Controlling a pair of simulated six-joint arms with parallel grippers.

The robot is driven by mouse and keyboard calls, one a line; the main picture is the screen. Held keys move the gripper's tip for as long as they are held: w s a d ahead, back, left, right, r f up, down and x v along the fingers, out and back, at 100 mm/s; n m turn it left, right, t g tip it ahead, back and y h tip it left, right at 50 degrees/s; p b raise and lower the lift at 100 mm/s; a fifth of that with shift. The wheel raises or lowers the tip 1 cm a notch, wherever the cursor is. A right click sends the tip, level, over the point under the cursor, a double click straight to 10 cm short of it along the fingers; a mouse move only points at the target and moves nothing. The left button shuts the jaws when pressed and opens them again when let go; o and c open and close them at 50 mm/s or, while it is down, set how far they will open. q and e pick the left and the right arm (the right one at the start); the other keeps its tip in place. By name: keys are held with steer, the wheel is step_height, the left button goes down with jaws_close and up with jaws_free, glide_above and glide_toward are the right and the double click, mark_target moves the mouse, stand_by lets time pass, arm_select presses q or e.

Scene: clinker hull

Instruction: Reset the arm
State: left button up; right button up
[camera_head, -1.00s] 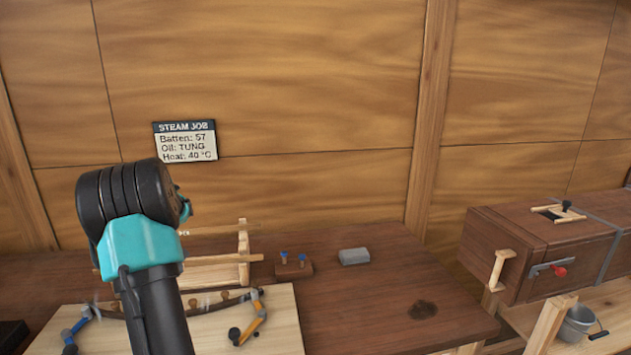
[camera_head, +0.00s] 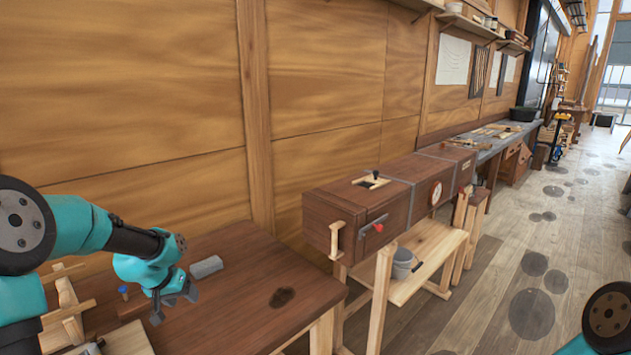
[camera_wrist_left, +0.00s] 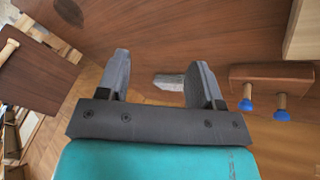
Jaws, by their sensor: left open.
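My left arm comes in from the left in the head view. My left gripper (camera_head: 175,301) hangs above the brown workbench (camera_head: 245,290), with its jaws apart and nothing between them. In the left wrist view the gripper (camera_wrist_left: 163,75) shows two dark, parted fingers with a grey block (camera_wrist_left: 169,82) beyond them. In the head view the grey block (camera_head: 206,267) lies on the bench just right of the gripper, apart from it. A teal and black part of my right arm shows at the lower right corner; its gripper is out of the picture.
A wooden rack (camera_head: 68,305) and blue-topped pegs (camera_head: 124,292) stand on the bench left of the gripper; the pegs (camera_wrist_left: 247,103) also show in the wrist view. A long wooden box (camera_head: 345,215) on trestles stands right, with a bucket (camera_head: 403,264) beneath. Open floor lies further right.

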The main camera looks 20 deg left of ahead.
arm_select(q)
steer(key=w+d+m+h, duration=0.1)
steer(key=w+d+m, duration=0.15)
steer(key=d, duration=0.75)
steer(key=w+d+m+t+h, duration=0.1)
steer(key=d+m, duration=0.3)
steer(key=d, duration=0.6)
steer(key=w+d+m, duration=0.2)
steer(key=d+m, duration=0.2)
steer(key=d, duration=0.5)
steer(key=s+f+n+g, duration=0.1)
steer(key=s+f+n, duration=0.1)
steer(key=s+f, duration=0.4)
steer(key=s+d+f+n+g, duration=0.1)
steer(key=s+f, duration=0.6)
steer(key=f, duration=0.7)
steer(key=s+f+n+g, duration=0.2)
steer(key=s+f+n, duration=0.3)
steer(key=f, duration=0.5)
steer(key=shift+s+d+f+g, duration=0.2)
steer(key=shift+s+g, duration=0.2)
steer(key=shift+s, duration=0.8)
steer(key=shift+a+n, duration=0.15)
steer(key=shift+n, duration=0.2)
